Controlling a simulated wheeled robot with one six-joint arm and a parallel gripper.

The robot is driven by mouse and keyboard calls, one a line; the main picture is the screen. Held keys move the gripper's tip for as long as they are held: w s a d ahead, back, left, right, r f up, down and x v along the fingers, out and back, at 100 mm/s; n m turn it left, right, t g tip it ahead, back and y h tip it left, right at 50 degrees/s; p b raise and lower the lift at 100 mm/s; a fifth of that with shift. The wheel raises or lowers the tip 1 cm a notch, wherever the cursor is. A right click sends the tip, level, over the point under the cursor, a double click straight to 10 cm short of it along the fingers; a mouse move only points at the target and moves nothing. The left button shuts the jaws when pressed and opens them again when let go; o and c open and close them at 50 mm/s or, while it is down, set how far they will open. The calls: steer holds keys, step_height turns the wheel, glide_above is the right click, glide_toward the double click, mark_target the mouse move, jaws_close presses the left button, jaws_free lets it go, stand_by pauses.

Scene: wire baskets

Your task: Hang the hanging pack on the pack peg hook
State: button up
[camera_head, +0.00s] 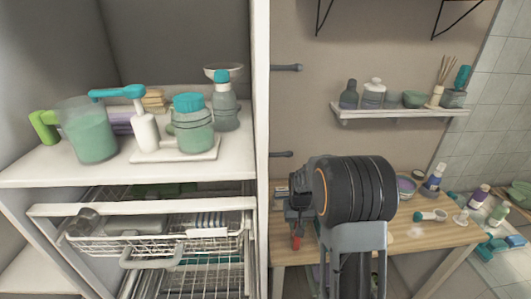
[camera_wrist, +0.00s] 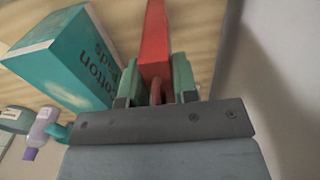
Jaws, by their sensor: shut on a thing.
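My gripper (camera_wrist: 156,82) is shut on a narrow red object, which I take to be the hanging pack (camera_wrist: 155,40). Its two green-grey fingers press it from both sides in the wrist view. In the head view a small red part of the pack (camera_head: 295,242) shows at the left of my dark arm, over the wooden table; the rest is hidden. Two grey pegs stick out of the beige wall: an upper peg (camera_head: 287,68) and a lower peg (camera_head: 283,154). The held pack is below both pegs in the picture and apart from them. Which peg is the pack peg hook, I cannot tell.
A teal cotton pads box (camera_wrist: 66,55) stands close left of the gripper in the wrist view. The white cabinet side (camera_head: 261,150) is just left of the pegs. A wooden table (camera_head: 440,236) carries bottles and a bowl. A wall shelf (camera_head: 400,111) holds several toiletries.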

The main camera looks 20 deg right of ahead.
steer(key=shift+s+f, duration=0.2)
steer(key=shift+f, duration=0.1)
jaws_close()
steer(key=shift+w+r, duration=0.1)
steer(key=shift+r, duration=0.25)
steer(key=shift+w+r+p, duration=0.1)
steer(key=shift+r+p, duration=0.25)
steer(key=shift+p, duration=0.1)
steer(key=shift+r, duration=0.2)
steer(key=shift+r+p, duration=2.8)
steer(key=shift+r, duration=0.85)
